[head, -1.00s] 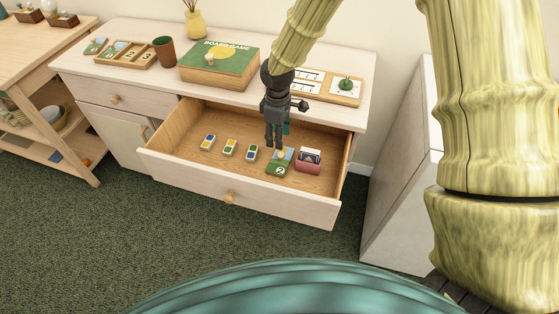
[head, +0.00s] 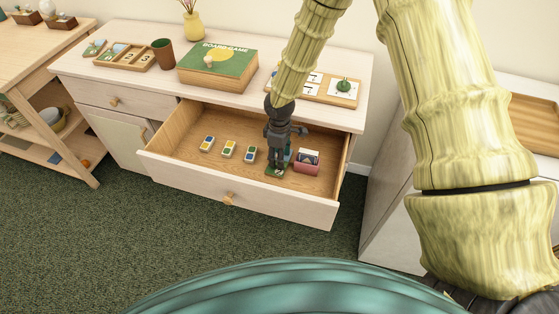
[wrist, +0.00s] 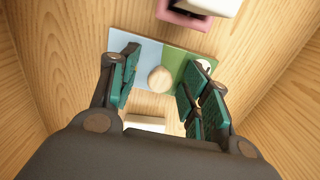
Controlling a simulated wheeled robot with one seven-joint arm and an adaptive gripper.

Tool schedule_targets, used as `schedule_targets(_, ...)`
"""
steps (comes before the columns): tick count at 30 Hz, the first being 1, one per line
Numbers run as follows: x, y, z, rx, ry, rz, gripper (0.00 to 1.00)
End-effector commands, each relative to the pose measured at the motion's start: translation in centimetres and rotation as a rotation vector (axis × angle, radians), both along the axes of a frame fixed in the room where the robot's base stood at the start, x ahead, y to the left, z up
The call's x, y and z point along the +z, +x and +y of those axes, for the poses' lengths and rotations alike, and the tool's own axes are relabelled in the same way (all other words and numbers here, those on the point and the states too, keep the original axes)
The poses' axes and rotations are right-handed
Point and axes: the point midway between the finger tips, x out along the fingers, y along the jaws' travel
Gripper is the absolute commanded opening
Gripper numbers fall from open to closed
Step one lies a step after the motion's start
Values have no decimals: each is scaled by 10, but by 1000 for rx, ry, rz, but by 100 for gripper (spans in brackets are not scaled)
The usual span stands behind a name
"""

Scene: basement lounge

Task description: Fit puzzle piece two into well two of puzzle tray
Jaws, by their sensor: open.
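Puzzle piece two (wrist: 147,52) is a flat blue and green tile with a round wooden knob. It lies on the drawer floor. In the wrist view my gripper (wrist: 160,78) is open, its teal-padded fingers on either side of the knob with gaps showing. In the head view my gripper (head: 277,168) is low in the drawer and hides most of the tile.
A pink card box (head: 306,163) stands close right of the tile. Several small domino-like blocks (head: 228,149) lie to its left. The open drawer's walls (head: 342,157) surround my gripper. A board game box (head: 217,68) and cup (head: 163,52) stand on the cabinet.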

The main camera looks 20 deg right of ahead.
Motion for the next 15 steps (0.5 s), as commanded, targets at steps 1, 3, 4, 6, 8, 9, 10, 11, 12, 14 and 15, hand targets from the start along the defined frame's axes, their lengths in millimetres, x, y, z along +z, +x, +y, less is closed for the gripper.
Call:
schedule_targets(1, -2, 0, 0, 0, 0, 0, 47)
schedule_targets(3, -3, 0, 0, 0, 0, -1, 47)
schedule_targets(4, -3, 0, 0, 0, 0, -1, 47)
schedule_targets(6, -3, 0, 0, 0, 0, -1, 47)
schedule_targets(8, -3, 0, 0, 0, 0, -1, 47)
schedule_targets(9, -3, 0, 0, 0, 0, -1, 45)
schedule_targets(10, -3, 0, 0, 0, 0, -1, 40)
schedule_targets(11, -3, 0, 0, 0, 0, -1, 34)
schedule_targets(12, -3, 0, 0, 0, 0, -1, 27)
schedule_targets(14, -3, 0, 0, 0, 0, -1, 16)
schedule_targets(15, -3, 0, 0, 0, 0, -1, 9)
